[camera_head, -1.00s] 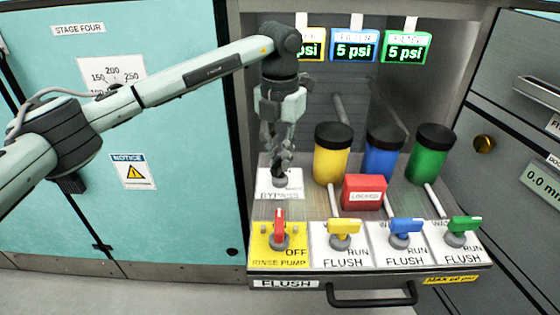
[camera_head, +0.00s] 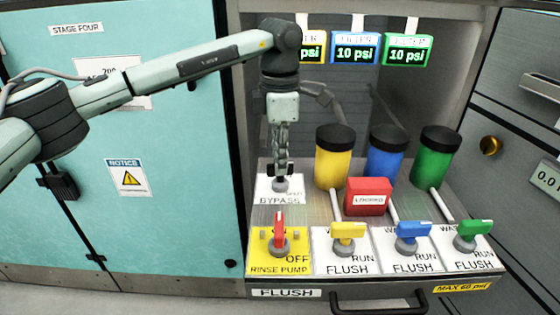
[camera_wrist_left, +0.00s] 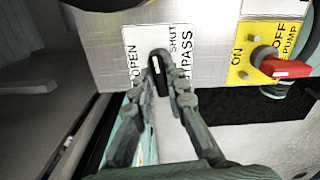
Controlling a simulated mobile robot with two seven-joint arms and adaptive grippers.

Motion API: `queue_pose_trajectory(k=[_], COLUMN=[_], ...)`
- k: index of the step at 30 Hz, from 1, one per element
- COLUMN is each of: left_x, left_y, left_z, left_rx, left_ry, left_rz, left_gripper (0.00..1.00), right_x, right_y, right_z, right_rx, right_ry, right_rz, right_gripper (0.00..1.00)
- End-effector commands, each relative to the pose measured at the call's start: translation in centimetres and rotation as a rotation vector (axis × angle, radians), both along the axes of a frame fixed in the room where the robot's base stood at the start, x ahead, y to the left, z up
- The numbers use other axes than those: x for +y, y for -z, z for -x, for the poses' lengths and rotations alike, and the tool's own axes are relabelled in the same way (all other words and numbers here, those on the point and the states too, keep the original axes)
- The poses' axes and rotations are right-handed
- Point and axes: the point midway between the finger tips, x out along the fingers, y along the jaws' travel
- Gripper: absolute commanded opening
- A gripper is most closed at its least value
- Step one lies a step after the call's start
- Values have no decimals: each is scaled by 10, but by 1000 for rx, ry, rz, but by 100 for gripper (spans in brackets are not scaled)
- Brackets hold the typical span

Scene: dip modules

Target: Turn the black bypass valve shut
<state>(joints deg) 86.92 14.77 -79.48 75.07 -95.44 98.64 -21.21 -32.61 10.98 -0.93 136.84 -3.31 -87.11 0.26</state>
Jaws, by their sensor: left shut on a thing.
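The black bypass valve handle (camera_wrist_left: 157,75) stands on the white BYPASS plate (camera_head: 265,198), at the back left of the drawer top. In the left wrist view, OPEN is printed left of the handle and SHUT right of it. The handle's white line runs roughly up and down the picture, between the two words. My left gripper (camera_head: 281,172) points down over the valve, and its fingers are shut on the handle; the fingers (camera_wrist_left: 166,82) also show on either side of it in the wrist view. In the head view the fingers hide most of the handle. My right gripper is not in view.
A red-handled rinse pump switch (camera_head: 279,232) at OFF sits just in front. Yellow (camera_head: 347,232), blue (camera_head: 411,231) and green (camera_head: 472,231) flush valves line the front edge. A red LOCKED box (camera_head: 368,196) and yellow (camera_head: 333,165), blue and green canisters stand right of the gripper.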

Motion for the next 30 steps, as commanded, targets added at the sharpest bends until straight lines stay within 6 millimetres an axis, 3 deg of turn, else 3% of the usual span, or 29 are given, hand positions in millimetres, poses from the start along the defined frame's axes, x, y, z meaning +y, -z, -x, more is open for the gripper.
queue_pose_trajectory(k=[10,27,28,30], left_x=[0,0,0,0], left_y=[-1,-1,-1,-1], left_z=[-1,0,0,0], left_rx=[-2,-2,-2,-2], left_ry=[147,177,177,177], left_rz=[2,2,2,2], left_gripper=[0,0,16,25], right_x=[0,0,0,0], right_y=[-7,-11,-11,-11], right_z=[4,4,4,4], right_rx=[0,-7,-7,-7], right_ry=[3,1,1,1], right_rz=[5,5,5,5], right_gripper=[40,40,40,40])
